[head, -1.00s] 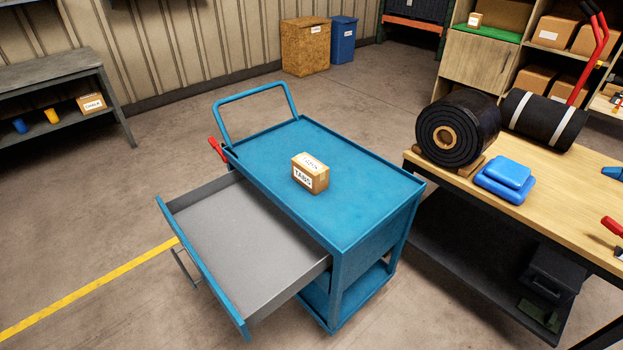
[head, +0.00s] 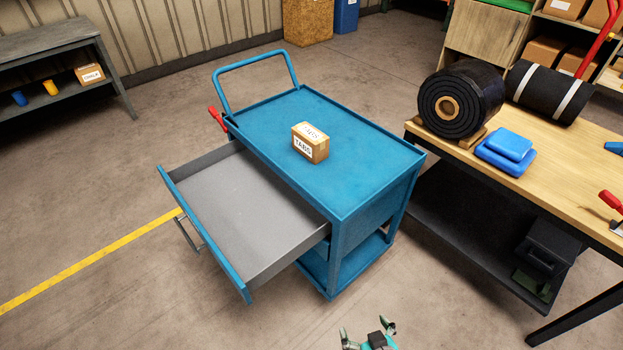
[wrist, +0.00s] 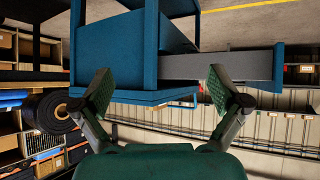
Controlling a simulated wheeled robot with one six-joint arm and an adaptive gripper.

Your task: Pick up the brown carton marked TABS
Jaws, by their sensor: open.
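The brown carton marked TABS (head: 310,143) stands upright on the top tray of the blue trolley (head: 350,145), a little left of the middle of the head view. My gripper (head: 369,332) shows at the bottom edge of the head view, in front of the trolley and well apart from the carton. In the wrist view my gripper (wrist: 160,92) has its two fingers spread wide with nothing between them. The blue trolley (wrist: 110,50) fills the upper middle of the wrist view.
The trolley's grey drawer (head: 245,210) is pulled out and empty, jutting to the front left. A wooden bench (head: 565,165) stands at right with a black roll (head: 455,105) and blue pads (head: 505,150). Open floor lies in front of the trolley.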

